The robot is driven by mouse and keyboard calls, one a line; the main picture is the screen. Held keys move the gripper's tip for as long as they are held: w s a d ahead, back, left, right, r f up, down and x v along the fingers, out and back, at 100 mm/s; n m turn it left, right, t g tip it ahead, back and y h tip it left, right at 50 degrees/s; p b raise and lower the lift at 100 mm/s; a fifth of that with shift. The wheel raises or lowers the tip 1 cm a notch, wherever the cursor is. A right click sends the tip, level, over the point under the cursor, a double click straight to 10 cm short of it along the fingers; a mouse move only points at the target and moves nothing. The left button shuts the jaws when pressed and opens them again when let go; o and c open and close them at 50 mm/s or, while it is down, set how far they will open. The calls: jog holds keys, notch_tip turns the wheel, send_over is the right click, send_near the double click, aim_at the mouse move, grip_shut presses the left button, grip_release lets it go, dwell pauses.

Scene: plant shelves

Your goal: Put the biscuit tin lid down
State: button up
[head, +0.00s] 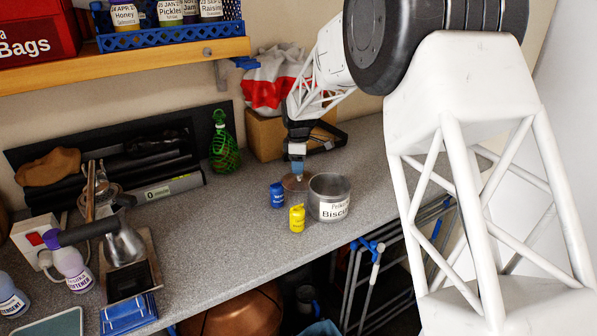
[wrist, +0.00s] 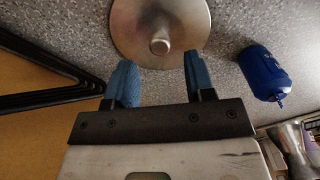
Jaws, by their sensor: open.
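The round metal biscuit tin lid (wrist: 160,20) lies knob up, apparently flat on the grey speckled counter (head: 230,240). In the head view the lid (head: 292,183) is just left of the open-topped biscuit tin (head: 328,205), partly hidden by the tin and my gripper. My gripper (head: 297,168) points down above the lid. In the wrist view my gripper (wrist: 160,63) is open and empty, its blue fingers spread near the lid's edge on either side of the knob's line. The knob (wrist: 159,45) is clear of both fingers.
A blue canister (head: 277,195) stands left of the lid, and a yellow canister (head: 297,219) stands in front. A cardboard box (head: 265,138) and a green bottle (head: 222,145) are behind.

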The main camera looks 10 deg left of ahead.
notch_tip(320, 180, up, 8)
dwell(0.5)
dwell(0.5)
jog(key=shift+r, duration=0.1)
jog(key=s+d+r+m+t, duration=0.1)
jog(key=s+d+r+m, duration=0.45)
jog(key=s+d, duration=0.65)
jog(key=s+d+r+m, duration=0.4)
jog(key=s+d+r, duration=0.4)
jog(key=d, duration=0.6)
jog(key=s+d+f+m, duration=0.2)
jog(key=s+d, duration=0.3)
jog(key=s, duration=0.5)
jog(key=s+d+f+m+t, duration=0.1)
jog(key=s+d+f+m, duration=0.2)
jog(key=s, duration=0.7)
jog(key=s+d+f+m, duration=0.2)
jog(key=s+d+m, duration=0.3)
jog(key=s, duration=0.6)
jog(key=shift+d+f+t, duration=0.2)
jog(key=shift+d+t, duration=0.1)
jog(key=shift+d, duration=0.65)
